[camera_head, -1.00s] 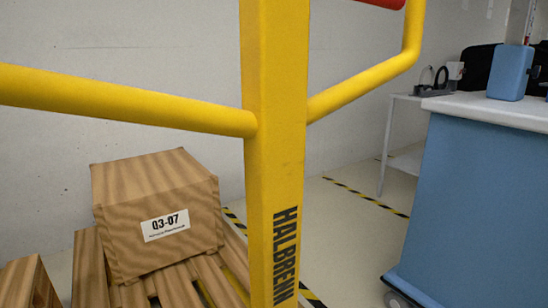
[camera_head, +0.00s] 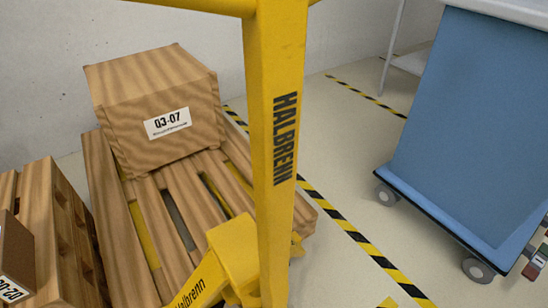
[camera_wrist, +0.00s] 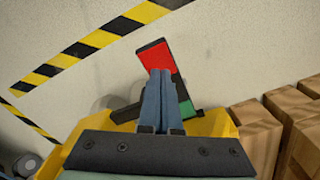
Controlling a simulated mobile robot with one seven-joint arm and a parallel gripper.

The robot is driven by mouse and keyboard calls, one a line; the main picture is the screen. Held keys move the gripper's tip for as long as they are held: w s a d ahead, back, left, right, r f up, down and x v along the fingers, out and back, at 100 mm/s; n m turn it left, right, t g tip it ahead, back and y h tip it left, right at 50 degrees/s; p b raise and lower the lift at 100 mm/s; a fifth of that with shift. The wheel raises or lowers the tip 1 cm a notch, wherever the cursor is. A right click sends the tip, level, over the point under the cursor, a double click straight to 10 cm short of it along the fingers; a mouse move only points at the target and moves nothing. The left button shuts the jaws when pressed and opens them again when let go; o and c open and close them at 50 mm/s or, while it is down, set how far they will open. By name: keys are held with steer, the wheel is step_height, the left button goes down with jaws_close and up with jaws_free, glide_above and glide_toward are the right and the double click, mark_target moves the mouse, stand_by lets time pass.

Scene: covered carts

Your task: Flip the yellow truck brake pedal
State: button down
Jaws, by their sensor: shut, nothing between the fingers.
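The yellow truck (camera_head: 275,120) stands upright in the middle of the head view, marked HALBRENN, with its yellow body low down. In the wrist view its yellow base (camera_wrist: 217,122) lies below a brake pedal with a red face (camera_wrist: 158,53) and a green part (camera_wrist: 183,92), edged in black. My gripper (camera_wrist: 161,72) is shut and empty, its blue-grey fingers in front of the pedal and overlapping it in the picture. I cannot tell whether they touch it.
A box (camera_head: 155,105) sits on a wooden pallet (camera_head: 150,210) left of the truck. Another wooden pallet (camera_head: 45,220) stands at far left. A blue covered cart (camera_head: 460,130) on wheels stands right. Striped tape (camera_head: 350,232) crosses clear floor between truck and cart.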

step_height(320, 180, up, 4)
steer(key=p, duration=0.4)
steer(key=shift+r, duration=0.2)
